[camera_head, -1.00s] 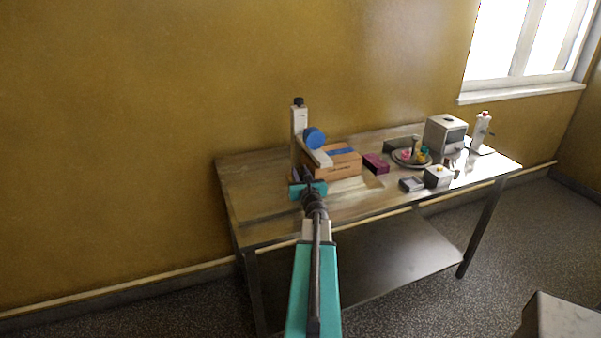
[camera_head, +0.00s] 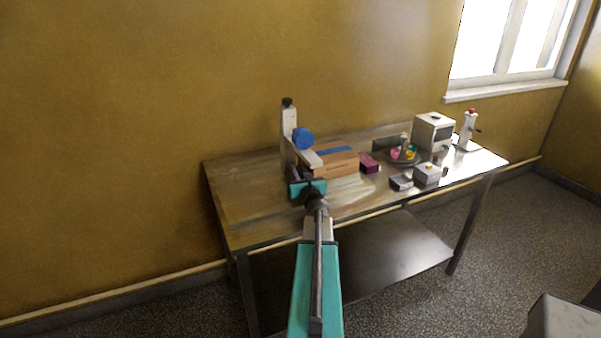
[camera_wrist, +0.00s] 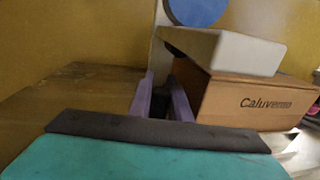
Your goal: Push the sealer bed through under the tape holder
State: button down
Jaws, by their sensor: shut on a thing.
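The tape holder is a white post (camera_head: 288,135) with a blue tape roll (camera_head: 303,139) and a pale arm (camera_head: 307,157). In the wrist view the roll (camera_wrist: 196,8) and pale arm (camera_wrist: 228,50) overlap a brown carton (camera_wrist: 250,102), which has a blue strip on top in the head view (camera_head: 333,164). A pale ribbed surface (camera_head: 350,189), apparently the sealer bed, lies by the carton; much of it is hidden. My gripper (camera_wrist: 163,100), with purple fingers, is left of the carton, shut on a small dark block (camera_wrist: 160,106). Whether the block belongs to the bed, I cannot tell.
A dark red box (camera_head: 369,163), a plate of colourful items (camera_head: 402,158), small grey boxes (camera_head: 427,173), a white appliance (camera_head: 434,132) and a white bottle (camera_head: 468,130) stand to the right. The table's left part (camera_head: 240,190) is clear. A wall is behind.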

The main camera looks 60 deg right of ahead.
jog(key=shift+s+d+r, duration=0.15)
jog(key=shift+s+d, duration=0.15)
jog(key=shift+d, duration=0.05)
jog(key=c, duration=1.9)
grip_release()
jog(key=shift+s, duration=0.1)
jog(key=shift+a, duration=0.1)
